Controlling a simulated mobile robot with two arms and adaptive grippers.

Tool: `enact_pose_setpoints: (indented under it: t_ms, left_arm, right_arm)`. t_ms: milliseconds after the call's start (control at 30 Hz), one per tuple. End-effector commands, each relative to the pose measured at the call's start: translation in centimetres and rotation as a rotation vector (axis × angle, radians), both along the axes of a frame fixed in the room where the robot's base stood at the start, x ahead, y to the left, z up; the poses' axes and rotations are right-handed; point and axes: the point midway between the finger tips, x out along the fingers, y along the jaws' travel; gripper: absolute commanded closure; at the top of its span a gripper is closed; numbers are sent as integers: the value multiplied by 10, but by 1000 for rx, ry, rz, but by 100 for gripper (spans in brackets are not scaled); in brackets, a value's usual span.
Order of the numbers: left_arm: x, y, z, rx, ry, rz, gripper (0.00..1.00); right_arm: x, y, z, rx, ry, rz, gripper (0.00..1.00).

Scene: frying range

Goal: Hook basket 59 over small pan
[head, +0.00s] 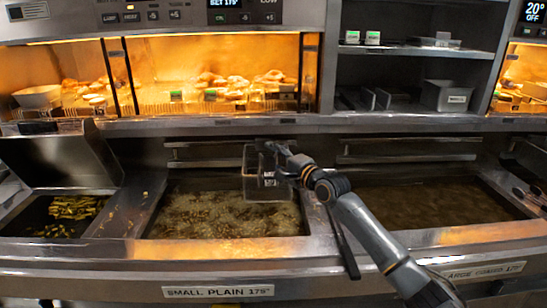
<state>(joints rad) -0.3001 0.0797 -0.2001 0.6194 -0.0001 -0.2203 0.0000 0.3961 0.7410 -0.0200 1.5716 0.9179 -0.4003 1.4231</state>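The small pan (170,225), labelled "SMALL PLAIN 175", holds bubbling oil with bits floating in it. A small wire basket (250,188) with a dark label is over the back right part of this pan, in front of the back rail (205,155). My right gripper (280,155) is at the basket's upper right edge and appears shut on it; the fingertips are small and partly merge with the basket. I cannot tell whether the basket touches the rail, and its number is not readable. My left gripper is not in view.
A larger pan (430,205) of calm dark oil lies to the right. A smaller vat (45,220) with yellow pieces lies to the left, below a raised steel panel (62,160). A dark bar (342,240) crosses the front ledge beside my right arm. Lit food shelves are behind.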

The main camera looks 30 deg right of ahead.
Motion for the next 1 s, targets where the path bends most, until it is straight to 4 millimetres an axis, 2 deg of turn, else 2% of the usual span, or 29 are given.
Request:
enact_pose_setpoints:
  t_ms: [133,267,700,1000]
  left_arm:
    - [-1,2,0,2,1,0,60]
    - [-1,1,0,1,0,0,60]
    - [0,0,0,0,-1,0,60]
    - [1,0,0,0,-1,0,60]
  right_arm:
    - [-2,0,-1,1,3,0,52]
    - [-13,-1,-2,0,3,0,52]
    - [-88,-7,0,0,2,0,52]
    - [-117,-10,1,0,0,0,52]
